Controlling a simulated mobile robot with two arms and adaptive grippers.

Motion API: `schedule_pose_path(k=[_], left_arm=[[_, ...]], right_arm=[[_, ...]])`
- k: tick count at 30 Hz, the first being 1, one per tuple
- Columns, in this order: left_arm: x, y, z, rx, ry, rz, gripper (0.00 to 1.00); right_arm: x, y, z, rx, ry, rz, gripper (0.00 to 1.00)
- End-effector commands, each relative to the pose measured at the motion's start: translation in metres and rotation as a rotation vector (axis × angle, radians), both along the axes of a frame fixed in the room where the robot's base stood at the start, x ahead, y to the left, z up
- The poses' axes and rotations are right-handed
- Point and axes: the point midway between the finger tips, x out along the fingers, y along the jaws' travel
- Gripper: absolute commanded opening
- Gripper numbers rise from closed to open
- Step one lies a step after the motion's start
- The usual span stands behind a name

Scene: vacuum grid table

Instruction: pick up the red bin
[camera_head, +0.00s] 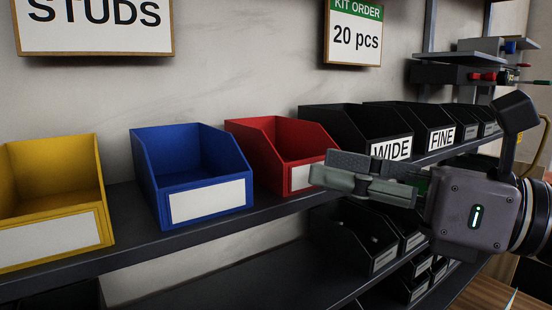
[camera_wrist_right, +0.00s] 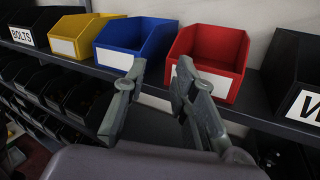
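The red bin (camera_head: 270,145) stands on the upper shelf in the head view, right of the blue bin (camera_head: 190,165) and left of the black bins. It has a white blank label, partly hidden behind my right gripper (camera_head: 325,172). In the right wrist view the red bin (camera_wrist_right: 208,57) stands upright beyond the fingertips, its inside looking empty. My right gripper (camera_wrist_right: 158,78) is open there, its two fingers apart with nothing between them. My left gripper is in neither view.
A yellow bin (camera_head: 55,195) stands left of the blue one. Black bins labelled WIDE (camera_head: 390,148) and FINE (camera_head: 440,138) stand to the right. The shelf edge (camera_head: 130,254) runs below the bins, with smaller black bins (camera_head: 360,240) underneath. The air before the shelf's left part is clear.

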Motion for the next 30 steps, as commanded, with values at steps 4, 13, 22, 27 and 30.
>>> schedule_pose_path(k=[4,13,22,27,30], left_arm=[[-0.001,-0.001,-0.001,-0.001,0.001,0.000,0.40],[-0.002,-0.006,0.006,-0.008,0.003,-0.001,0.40],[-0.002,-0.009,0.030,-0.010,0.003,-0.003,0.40],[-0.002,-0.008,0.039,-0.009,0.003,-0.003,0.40],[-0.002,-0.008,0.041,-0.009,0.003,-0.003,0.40]], right_arm=[[0.020,-0.039,0.018,-0.119,-0.073,-0.278,0.26],[0.044,-0.060,0.034,-0.155,-0.087,-0.454,0.26],[0.097,-0.021,0.034,-0.156,-0.084,-0.449,0.26],[0.120,-0.004,0.033,-0.155,-0.087,-0.450,0.26],[0.126,0.001,0.032,-0.155,-0.089,-0.450,0.26]])
